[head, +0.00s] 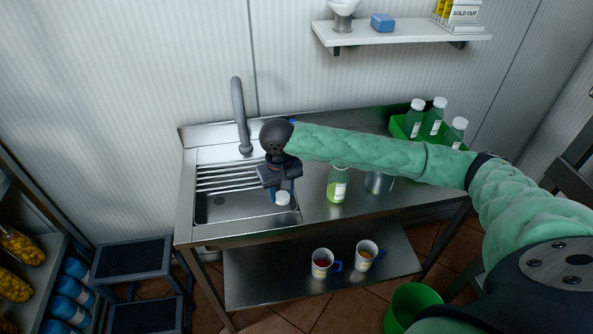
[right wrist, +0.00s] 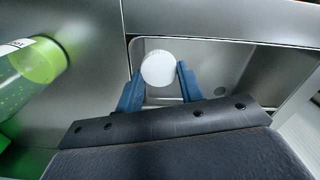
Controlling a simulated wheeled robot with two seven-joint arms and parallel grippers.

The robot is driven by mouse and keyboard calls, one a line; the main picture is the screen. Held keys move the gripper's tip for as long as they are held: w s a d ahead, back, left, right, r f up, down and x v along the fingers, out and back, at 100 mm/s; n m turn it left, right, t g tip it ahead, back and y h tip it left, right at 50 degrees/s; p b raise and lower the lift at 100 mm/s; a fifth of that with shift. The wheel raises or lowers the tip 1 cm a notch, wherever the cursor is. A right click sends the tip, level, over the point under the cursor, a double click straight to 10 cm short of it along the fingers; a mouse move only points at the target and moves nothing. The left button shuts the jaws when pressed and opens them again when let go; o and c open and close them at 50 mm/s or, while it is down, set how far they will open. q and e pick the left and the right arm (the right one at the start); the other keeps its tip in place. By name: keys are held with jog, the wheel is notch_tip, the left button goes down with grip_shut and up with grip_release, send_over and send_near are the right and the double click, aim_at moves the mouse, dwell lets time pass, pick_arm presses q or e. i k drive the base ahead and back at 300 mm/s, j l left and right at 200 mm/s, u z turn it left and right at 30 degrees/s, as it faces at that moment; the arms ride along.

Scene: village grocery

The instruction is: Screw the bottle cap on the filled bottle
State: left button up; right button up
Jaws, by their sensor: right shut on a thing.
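My right gripper (head: 281,190) is over the right part of the sink, pointing down. It is shut on a white round bottle cap (head: 283,199). In the right wrist view the cap (right wrist: 158,69) sits between the two blue fingertips, with the sink basin below. A green bottle with a pale label (head: 338,185) stands upright on the steel counter, right of the sink and apart from the gripper. The bottle (right wrist: 32,65) also shows at the left of the right wrist view. My left gripper is not in view.
A green crate (head: 399,129) with white-capped bottles stands at the counter's back right. A metal container (head: 380,184) stands right of the bottle, partly behind my arm. The faucet (head: 240,115) rises behind the sink (head: 225,208). Two mugs (head: 323,263) are on the lower shelf.

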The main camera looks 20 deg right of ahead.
aim_at(339, 177)
jog(key=j, duration=1.25)
jog(key=j+z, duration=0.15)
jog(key=z, duration=0.25)
jog(key=k+j+z, duration=0.15)
jog(key=z, duration=0.3)
jog(key=k+j+z, duration=0.1)
jog(key=z, duration=0.3)
jog(key=k+j+z, duration=0.1)
jog(key=z, duration=0.3)
